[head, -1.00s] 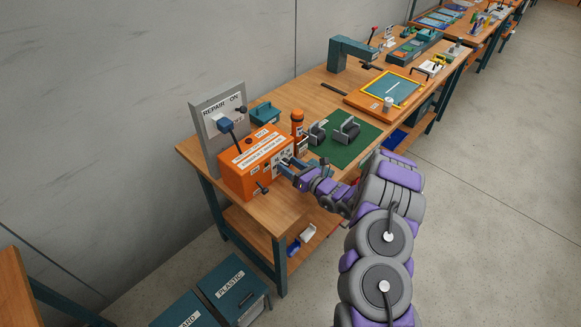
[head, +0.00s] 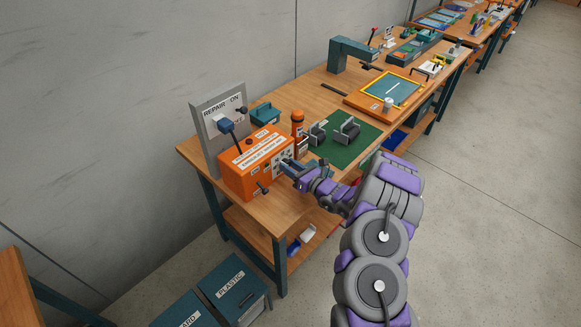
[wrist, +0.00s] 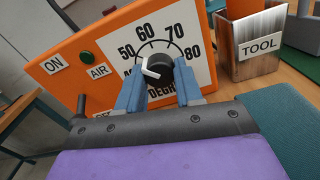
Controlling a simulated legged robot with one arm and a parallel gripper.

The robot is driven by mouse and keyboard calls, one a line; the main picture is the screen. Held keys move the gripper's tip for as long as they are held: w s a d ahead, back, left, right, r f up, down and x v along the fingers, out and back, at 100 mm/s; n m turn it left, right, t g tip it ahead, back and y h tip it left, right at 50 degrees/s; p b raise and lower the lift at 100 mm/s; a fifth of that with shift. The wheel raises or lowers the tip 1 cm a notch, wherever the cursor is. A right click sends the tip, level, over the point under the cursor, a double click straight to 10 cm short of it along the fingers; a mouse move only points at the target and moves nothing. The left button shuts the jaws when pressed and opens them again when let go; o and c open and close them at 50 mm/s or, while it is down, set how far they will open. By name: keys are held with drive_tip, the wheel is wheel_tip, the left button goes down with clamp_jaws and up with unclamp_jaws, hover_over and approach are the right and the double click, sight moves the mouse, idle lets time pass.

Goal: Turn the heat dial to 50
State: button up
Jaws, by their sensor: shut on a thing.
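The orange control box (head: 240,180) stands on the near end of the workbench. In the wrist view its orange front (wrist: 70,70) carries a white dial plate (wrist: 196,60), with numbers from 50 through 60 and 70 to 80 readable and a partly hidden number below 50. The black heat dial (wrist: 163,62) sits at the centre, with a white pointer mark on its left side; the exact reading is unclear. My gripper (wrist: 160,74) is shut on the dial, one blue finger on each side. In the head view my gripper (head: 288,167) is at the box front.
A steel holder (wrist: 255,48) marked TOOL stands right of the box. A green mat (head: 345,150) with two grey roller-like parts lies behind my gripper. A lever (head: 263,188) sticks out from the box. A grey panel (head: 207,150) labelled REPAIR stands behind it.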

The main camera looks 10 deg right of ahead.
drive_tip(key=shift+d, duration=0.1)
drive_tip(key=o, duration=1)
drive_tip(key=shift+o, duration=0.2)
drive_tip(key=p+v, duration=0.4)
drive_tip(key=v, duration=1.3)
drive_tip(key=shift+d, duration=0.15)
drive_tip(key=shift+s, duration=0.1)
